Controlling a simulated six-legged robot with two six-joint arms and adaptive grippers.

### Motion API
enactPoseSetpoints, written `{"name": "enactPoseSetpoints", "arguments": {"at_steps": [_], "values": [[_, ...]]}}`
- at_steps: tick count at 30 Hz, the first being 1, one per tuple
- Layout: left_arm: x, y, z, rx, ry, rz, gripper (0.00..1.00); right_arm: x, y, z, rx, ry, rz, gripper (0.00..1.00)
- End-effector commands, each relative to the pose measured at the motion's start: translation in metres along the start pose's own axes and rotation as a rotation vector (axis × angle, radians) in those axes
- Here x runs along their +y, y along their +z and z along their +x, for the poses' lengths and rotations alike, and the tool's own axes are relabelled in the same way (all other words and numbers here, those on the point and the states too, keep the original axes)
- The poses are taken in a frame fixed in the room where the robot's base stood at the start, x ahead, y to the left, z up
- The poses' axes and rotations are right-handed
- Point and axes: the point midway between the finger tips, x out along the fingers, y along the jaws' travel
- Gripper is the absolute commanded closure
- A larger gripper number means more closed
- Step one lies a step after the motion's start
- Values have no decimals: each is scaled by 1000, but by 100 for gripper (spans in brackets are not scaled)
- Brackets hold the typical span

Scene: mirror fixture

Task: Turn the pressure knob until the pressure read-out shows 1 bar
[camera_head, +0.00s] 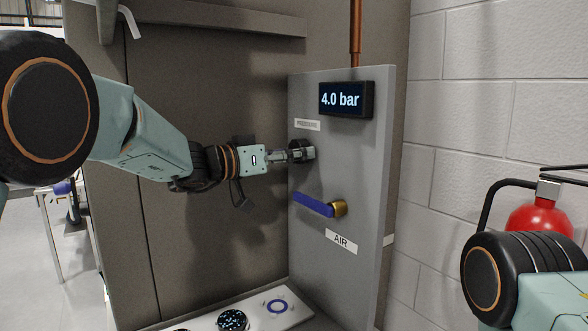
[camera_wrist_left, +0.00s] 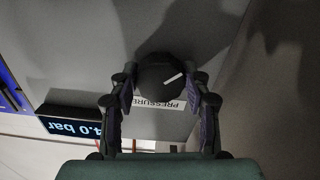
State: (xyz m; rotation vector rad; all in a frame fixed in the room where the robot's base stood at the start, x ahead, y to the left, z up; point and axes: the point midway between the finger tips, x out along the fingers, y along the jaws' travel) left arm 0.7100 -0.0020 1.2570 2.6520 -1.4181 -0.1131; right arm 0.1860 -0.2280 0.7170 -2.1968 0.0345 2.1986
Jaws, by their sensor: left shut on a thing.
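The pressure knob (camera_head: 302,151) is a dark round knob on the grey panel (camera_head: 345,170), below a small label. In the left wrist view the black knob (camera_wrist_left: 160,74) carries a white pointer line, tilted in the picture. The pressure read-out (camera_head: 346,99) shows 4.0 bar; it also appears upside down in the left wrist view (camera_wrist_left: 72,126). My left gripper (camera_head: 297,153) is shut on the knob, with one finger on each side of it in the left wrist view (camera_wrist_left: 158,83). My right gripper is not in view.
A blue lever (camera_head: 314,204) with a brass fitting sticks out below the knob, above an AIR label (camera_head: 341,241). A copper pipe (camera_head: 356,32) rises above the panel. A white tray (camera_head: 257,314) lies below. A red extinguisher (camera_head: 540,218) stands at the right wall.

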Motion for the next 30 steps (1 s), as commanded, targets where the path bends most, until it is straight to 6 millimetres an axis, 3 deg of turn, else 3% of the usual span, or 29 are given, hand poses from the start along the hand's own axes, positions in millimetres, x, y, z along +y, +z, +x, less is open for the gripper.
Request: {"name": "enactPoseSetpoints", "arguments": {"at_steps": [1, 15, 30], "values": [[-1, -1, -1, 13, -1, -26, 84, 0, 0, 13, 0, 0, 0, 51], [0, -4, -2, 16, 1, -410, 84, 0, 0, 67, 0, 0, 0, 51], [0, -8, -2, 18, 3, -888, 84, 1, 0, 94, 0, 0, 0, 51]]}}
